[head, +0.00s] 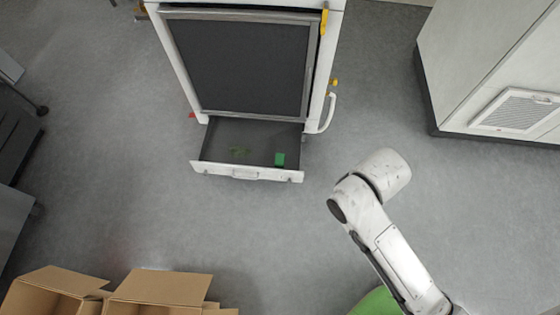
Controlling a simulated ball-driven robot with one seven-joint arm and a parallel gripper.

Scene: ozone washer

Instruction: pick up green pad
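A small green pad (280,159) lies inside the pulled-out drawer (247,174), near its right end. A fainter green patch (238,151) shows farther left in the same drawer; I cannot tell what it is. My arm is at the lower right, in front of and to the right of the drawer, apart from it. No gripper fingers show; the end of my arm is turned so that they are hidden or out of view.
The drawer belongs to a white washer cabinet (335,40) with a dark top panel and a handle on its right side. Open cardboard boxes (160,287) stand at the lower left. A white unit (480,60) with a vent is at the upper right. The grey floor between is clear.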

